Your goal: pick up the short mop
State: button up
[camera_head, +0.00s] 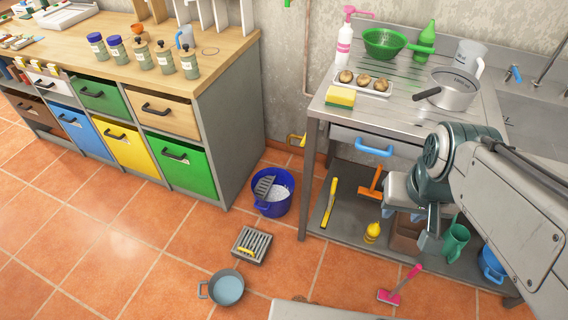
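No tool shows clearly as a short mop, and I cannot tell which one it is. A pink short-handled tool with a flat head (398,287) lies on the tiled floor in front of the steel table. An orange short-handled tool (372,184) leans on the table's lower shelf; I cannot tell its head type. My gripper (428,238) hangs at the end of my arm in front of the lower shelf, up and right of the pink tool. Its fingers are too unclear to read.
A blue bucket (273,207), a drain grate (250,244) and a grey pan (227,288) stand on the floor. A wooden-topped cabinet (240,100) is at left. The left floor is clear.

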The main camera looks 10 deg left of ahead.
aim_at(392, 297)
jog(key=z, duration=1.1)
jog(key=i, duration=0.4)
jog(key=u, duration=0.15)
